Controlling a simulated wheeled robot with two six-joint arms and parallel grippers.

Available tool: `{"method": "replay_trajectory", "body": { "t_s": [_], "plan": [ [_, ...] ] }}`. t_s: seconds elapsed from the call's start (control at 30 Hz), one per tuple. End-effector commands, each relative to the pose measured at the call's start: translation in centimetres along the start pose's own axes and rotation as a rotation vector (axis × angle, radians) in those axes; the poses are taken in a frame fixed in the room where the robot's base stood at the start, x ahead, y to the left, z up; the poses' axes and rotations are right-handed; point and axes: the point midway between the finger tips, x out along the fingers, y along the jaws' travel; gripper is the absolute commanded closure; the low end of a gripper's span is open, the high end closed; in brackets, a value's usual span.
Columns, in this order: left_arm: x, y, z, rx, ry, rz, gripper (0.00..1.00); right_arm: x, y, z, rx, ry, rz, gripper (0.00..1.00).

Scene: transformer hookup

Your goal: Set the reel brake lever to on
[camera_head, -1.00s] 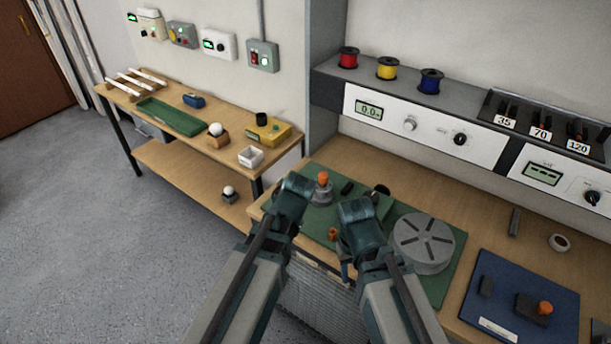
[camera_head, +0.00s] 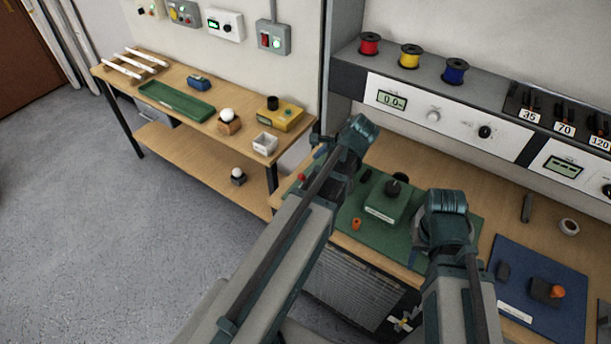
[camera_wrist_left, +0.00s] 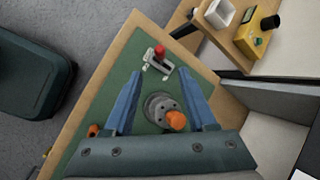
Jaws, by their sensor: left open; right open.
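A grey round fitting with an orange knob (camera_wrist_left: 176,121) sits between the left fingers' line and the palm. A green box (camera_head: 380,203) stands on the green mat. A blue mat (camera_head: 530,270) with an orange-knobbed block lies right. A side table (camera_head: 205,115) stands left.

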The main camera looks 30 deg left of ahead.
Motion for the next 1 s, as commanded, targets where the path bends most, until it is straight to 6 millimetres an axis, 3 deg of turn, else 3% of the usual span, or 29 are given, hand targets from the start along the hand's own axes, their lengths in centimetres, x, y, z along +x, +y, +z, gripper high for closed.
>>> {"method": "replay_trajectory", "body": {
  "t_s": [0.6,0.8,1.0],
  "plan": [
    [10.0,0.3,-0.3,-0.004,-0.001,0.001,0.43,8.6,-0.8,-0.5,0.002,0.0,0.0,0.5],
    [12.3,0.2,-0.2,-0.003,0.0,0.001,0.43,10.5,-1.0,-0.6,0.002,0.0,0.0,0.5],
    [13.3,0.1,-0.1,-0.003,0.0,0.001,0.43,11.3,-1.1,-0.7,0.002,0.0,0.0,0.5]
  ]
}}
